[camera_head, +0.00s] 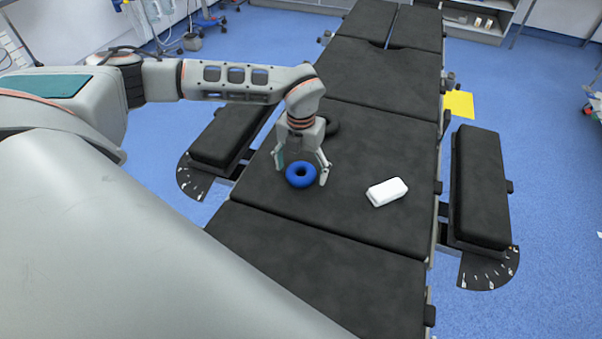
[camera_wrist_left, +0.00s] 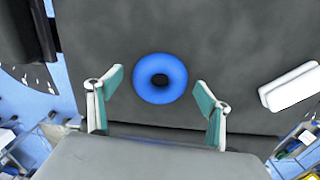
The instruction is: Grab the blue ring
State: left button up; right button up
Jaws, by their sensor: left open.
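The blue ring (camera_head: 301,175) lies flat on the dark padded operating table (camera_head: 360,180). My left gripper (camera_head: 302,180) is over it with its fingers spread to either side. In the left wrist view the blue ring (camera_wrist_left: 160,66) shows whole, just beyond and between the two green-padded fingertips of the open gripper (camera_wrist_left: 160,88). I see no contact between the fingers and the ring. How high the fingertips are above the table is hard to tell. My right gripper is not in view.
A white block (camera_head: 387,191) lies on the table to the right of the ring. A dark round object (camera_head: 332,127) is partly hidden behind my left gripper. Padded armrests (camera_head: 480,187) flank the table. A yellow sheet (camera_head: 459,105) is at its right edge.

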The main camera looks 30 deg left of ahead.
pick_arm(q)
jog(key=c, duration=1.3)
jog(key=shift+r, duration=0.1)
